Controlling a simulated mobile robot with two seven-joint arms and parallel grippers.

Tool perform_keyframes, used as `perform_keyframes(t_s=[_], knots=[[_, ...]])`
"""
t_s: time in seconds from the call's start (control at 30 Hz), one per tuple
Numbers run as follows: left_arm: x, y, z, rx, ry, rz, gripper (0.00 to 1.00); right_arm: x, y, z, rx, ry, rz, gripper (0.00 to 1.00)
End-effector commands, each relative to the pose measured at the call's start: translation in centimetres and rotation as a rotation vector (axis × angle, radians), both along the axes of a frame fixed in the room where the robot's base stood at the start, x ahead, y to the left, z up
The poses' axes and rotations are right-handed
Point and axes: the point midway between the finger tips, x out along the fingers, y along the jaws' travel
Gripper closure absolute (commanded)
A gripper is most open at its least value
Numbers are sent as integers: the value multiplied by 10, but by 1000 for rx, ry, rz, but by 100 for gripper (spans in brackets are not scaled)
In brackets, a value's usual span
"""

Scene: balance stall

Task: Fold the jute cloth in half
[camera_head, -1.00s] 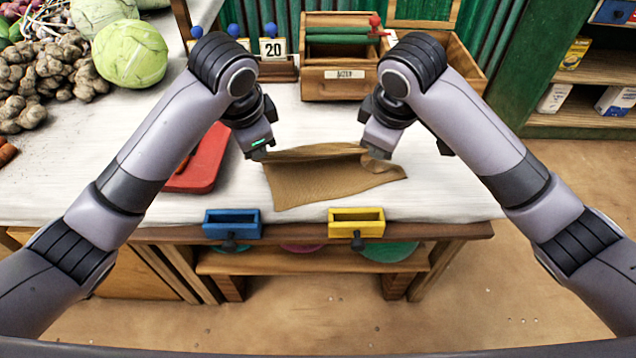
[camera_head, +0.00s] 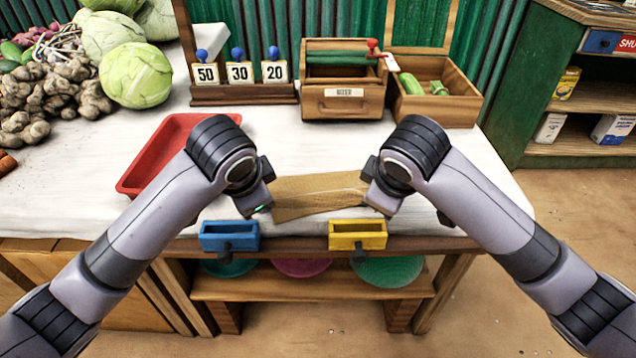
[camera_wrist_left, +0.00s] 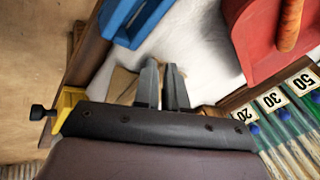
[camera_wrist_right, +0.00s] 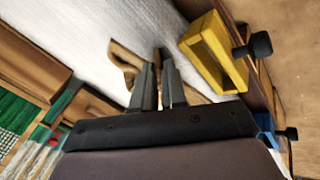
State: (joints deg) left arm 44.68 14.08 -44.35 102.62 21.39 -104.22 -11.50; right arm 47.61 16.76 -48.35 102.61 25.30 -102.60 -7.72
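The brown jute cloth (camera_head: 318,192) lies near the table's front edge as a narrow band, its far part turned over toward the front. My left gripper (camera_head: 264,207) is at its left end and my right gripper (camera_head: 380,207) at its right end, both low over the table. Each gripper's fingers are close together and appear shut on the cloth, though the grip itself is partly hidden. A little cloth shows beside the fingers in the left wrist view (camera_wrist_left: 122,85) and in the right wrist view (camera_wrist_right: 122,62).
A blue holder (camera_head: 230,237) and a yellow holder (camera_head: 358,235) hang on the front edge, close below the grippers. A red tray (camera_head: 150,165) stands left of the cloth. Number cards (camera_head: 240,75) and wooden boxes (camera_head: 343,95) are behind. White table surface beyond the cloth is clear.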

Motion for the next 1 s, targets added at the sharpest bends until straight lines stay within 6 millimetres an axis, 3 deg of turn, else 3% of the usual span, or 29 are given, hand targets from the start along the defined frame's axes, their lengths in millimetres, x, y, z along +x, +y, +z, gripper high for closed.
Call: perform_keyframes(t_s=[0.03, 0.1, 0.5, 1.0], knots=[[0, 1, 0, 1, 1, 2, 72, 0, -1, 0, -1, 0, -3, 71], [0, 0, 0, -1, 0, -1, 53, 0, 0, 0, 1, 0, 1, 53], [-1, -3, 3, -7, -2, -7, 53, -1, 3, 3, 7, -1, 7, 53], [-35, -3, 66, -5, -16, -13, 53, -37, 3, 64, 7, -7, 10, 53]])
